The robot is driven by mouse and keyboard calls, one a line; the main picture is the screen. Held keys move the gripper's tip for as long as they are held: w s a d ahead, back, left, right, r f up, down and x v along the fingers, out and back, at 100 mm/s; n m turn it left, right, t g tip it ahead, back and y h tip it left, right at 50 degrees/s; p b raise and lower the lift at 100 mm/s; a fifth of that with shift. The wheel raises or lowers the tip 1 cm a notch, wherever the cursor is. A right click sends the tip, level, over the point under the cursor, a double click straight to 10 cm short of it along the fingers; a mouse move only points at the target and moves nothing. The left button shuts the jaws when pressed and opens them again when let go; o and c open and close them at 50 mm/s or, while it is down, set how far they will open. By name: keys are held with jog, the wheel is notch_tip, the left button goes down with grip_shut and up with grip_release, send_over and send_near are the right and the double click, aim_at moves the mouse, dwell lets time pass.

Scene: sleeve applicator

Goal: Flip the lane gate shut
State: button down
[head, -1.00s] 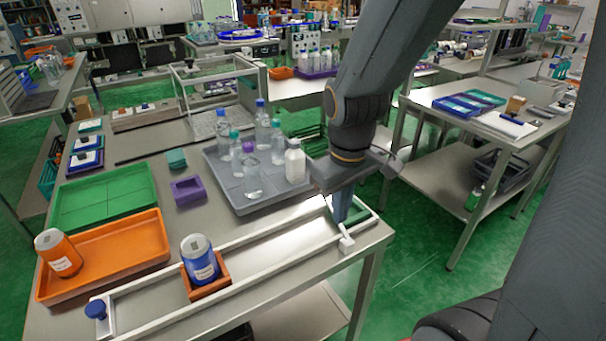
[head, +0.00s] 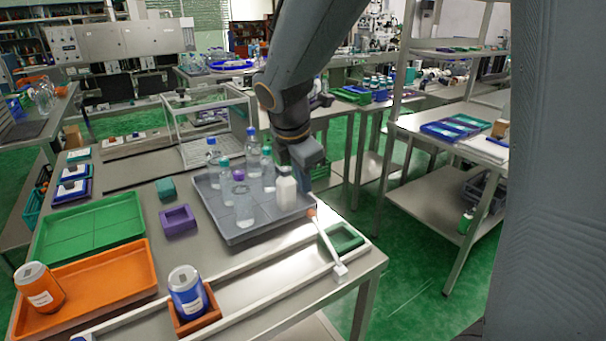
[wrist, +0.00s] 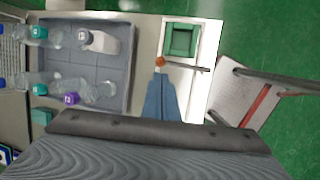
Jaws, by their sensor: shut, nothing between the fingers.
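The lane gate (head: 326,240) is a thin pale bar with an orange tip and a white block at its front end. It lies across the lane between two white rails (head: 265,297), on the near side of a green square pocket (head: 344,238). The gate also shows in the wrist view (wrist: 188,68), with the pocket (wrist: 181,41) beyond it. My gripper (head: 305,192) is shut and empty, pointing down just behind the orange tip. In the wrist view its fingertips (wrist: 160,76) are right by that tip; I cannot tell whether they touch.
A blue can (head: 187,290) stands in a brown holder (head: 196,317) in the lane. A grey tray (head: 252,230) of bottles is close left of my gripper; a white bottle (head: 286,191) is nearest. Green (head: 90,226) and orange (head: 105,283) trays lie left. The table's right edge is near.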

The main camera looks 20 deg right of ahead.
aim_at(310, 211)
jog(key=x, duration=0.9)
jog(key=shift+f+p, duration=0.1)
jog(key=shift+p, duration=0.25)
